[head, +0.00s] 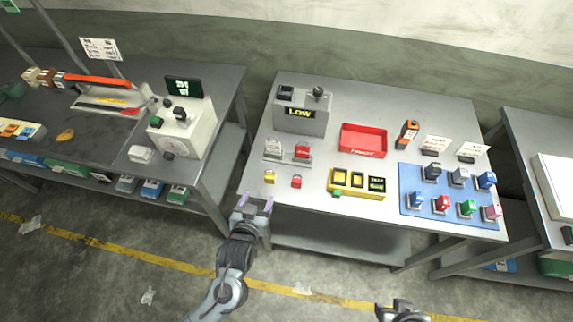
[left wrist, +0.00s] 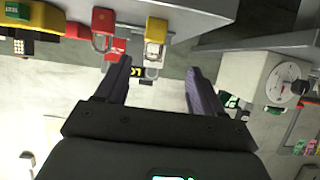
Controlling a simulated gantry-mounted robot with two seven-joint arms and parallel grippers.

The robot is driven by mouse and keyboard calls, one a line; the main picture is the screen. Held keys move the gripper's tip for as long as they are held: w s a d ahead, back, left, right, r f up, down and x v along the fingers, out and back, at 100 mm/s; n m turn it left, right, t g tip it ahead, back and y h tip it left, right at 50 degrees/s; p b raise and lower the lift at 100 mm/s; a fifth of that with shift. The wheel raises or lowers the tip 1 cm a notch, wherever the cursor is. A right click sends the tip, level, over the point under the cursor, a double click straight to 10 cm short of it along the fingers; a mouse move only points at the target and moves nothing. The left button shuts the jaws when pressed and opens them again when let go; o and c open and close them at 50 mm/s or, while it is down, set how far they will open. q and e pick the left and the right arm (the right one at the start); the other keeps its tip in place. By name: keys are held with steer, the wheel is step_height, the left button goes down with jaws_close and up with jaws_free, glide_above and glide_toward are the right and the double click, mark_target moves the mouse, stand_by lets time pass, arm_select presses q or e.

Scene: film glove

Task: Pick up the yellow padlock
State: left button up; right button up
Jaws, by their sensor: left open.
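The yellow padlock (head: 269,178) lies near the front left edge of the middle table. In the left wrist view it shows as a yellow body with a pale shackle (left wrist: 156,29), beyond and between the fingers. A red padlock (head: 296,182) lies just to its right; it also shows in the left wrist view (left wrist: 103,20). My left gripper (head: 256,202) is open and empty, short of the table's front edge and apart from the yellow padlock. My right gripper (head: 401,308) is partly in view at the bottom; its jaw opening is unclear.
Behind the padlocks stand a grey and a red tag on a stand (head: 288,158) and a grey box marked LOW (head: 300,120). To the right are a red tray (head: 363,141), a yellow button panel (head: 357,184) and a blue mat (head: 410,180) with several coloured locks. A left bench (head: 215,125) stands close by.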

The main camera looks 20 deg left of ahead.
mark_target(269, 178)
arm_select(q)
steer(key=shift+t, duration=0.3)
steer(key=b+x, duration=0.1)
steer(key=x, duration=0.1)
steer(key=b+x, duration=0.1)
steer(key=x, duration=0.1)
steer(key=f+b+x, duration=0.1)
steer(key=x, duration=0.1)
steer(key=shift+w+d+f, duration=0.1)
steer(key=shift+w+d, duration=0.05)
steer(key=shift+d, duration=0.2)
steer(key=shift+r+b+x, duration=0.1)
steer(key=shift+b+x, duration=0.1)
steer(key=shift+x, duration=1.3)
steer(key=shift+r+b+x, duration=0.15)
steer(key=shift+x, duration=1.4)
steer(key=shift+w+d, duration=0.1)
arm_select(e)
steer(key=f, duration=0.3)
steer(key=s+f, duration=0.1)
steer(key=f, duration=0.1)
steer(key=shift+a+f, duration=0.1)
steer(key=shift+a, duration=0.1)
arm_select(q)
steer(key=c, duration=1.1)
arm_select(e)
steer(key=shift+a, duration=0.1)
